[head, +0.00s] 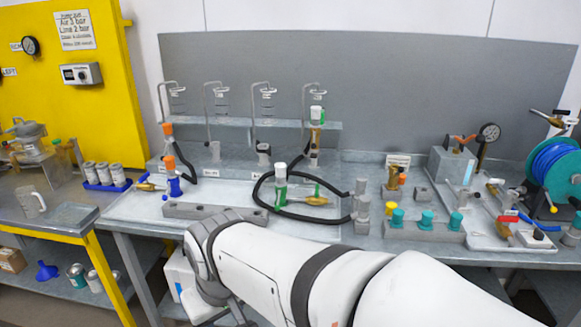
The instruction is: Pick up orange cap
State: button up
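Several small orange tops that could be the orange cap are in the head view. Another orange top (169,162) sits above a blue fitting on the left of the bench. A third orange top (167,129) stands behind it on the rear ledge. I cannot tell which one the task means. My arm reaches from the lower right to the bench's front edge, and its wrist bends down there. My gripper's fingers are out of the picture.
A grey bar (215,212) lies along the front of the bench. A black hose (262,190) loops around a green-and-white fitting (281,187). A blue hose reel (556,170) stands at right. A yellow panel (95,75) rises at left. A pale tray area (125,205) is mostly clear.

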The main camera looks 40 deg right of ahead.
aim_at(402, 178)
jog(key=u, duration=0.15)
jog(key=k, duration=1.25)
jog(key=z, duration=1.65)
jog(key=i, duration=2.15)
jog(key=z, duration=0.05)
